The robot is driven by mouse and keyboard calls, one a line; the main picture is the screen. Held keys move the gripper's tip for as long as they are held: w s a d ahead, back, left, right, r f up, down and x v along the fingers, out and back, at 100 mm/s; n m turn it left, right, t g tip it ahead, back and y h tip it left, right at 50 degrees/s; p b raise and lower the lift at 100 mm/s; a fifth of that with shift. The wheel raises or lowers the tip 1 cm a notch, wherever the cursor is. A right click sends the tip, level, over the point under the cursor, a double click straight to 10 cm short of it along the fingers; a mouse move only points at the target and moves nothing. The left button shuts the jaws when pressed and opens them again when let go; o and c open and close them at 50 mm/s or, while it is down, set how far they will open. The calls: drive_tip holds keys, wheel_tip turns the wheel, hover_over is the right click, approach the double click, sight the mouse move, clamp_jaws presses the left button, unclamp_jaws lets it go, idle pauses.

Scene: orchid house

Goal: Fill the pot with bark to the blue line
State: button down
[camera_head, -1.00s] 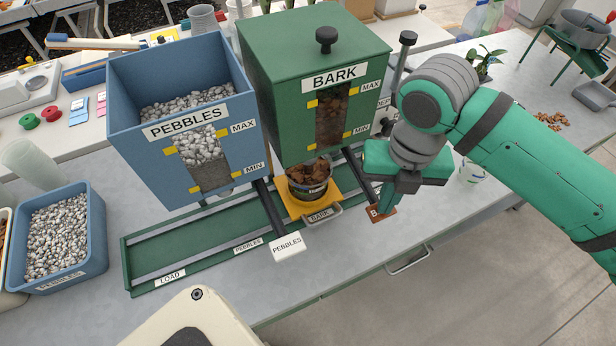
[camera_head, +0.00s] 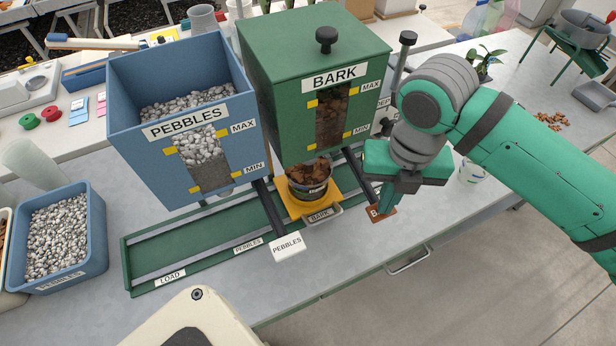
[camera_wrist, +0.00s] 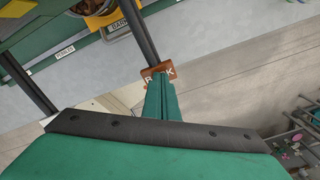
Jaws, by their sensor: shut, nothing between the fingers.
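The pot (camera_head: 309,190) stands on the yellow carriage (camera_head: 331,203) under the green bark hopper (camera_head: 287,110). Brown bark shows at its top; I cannot make out the blue line. The pot is partly in view at the top of the wrist view (camera_wrist: 90,6). The hopper's window shows bark between the MAX and MIN marks. My gripper (camera_head: 385,207) is shut and empty, its fingertips at the brown bark lever plate (camera_head: 379,213). In the wrist view the fingers cover part of that plate (camera_wrist: 149,72); I cannot tell whether they press on it.
The blue pebbles hopper (camera_head: 190,180) stands left of the bark hopper, with its white lever plate (camera_head: 289,246) in front. The green rail (camera_head: 205,262) runs left to the LOAD label. A blue pebble bin (camera_head: 97,240) sits at the far left. A white cup (camera_head: 470,172) stands behind my arm.

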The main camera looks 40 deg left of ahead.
idle(0.3)
wheel_tip(320, 180, up, 8)
idle(0.5)
idle(1.0)
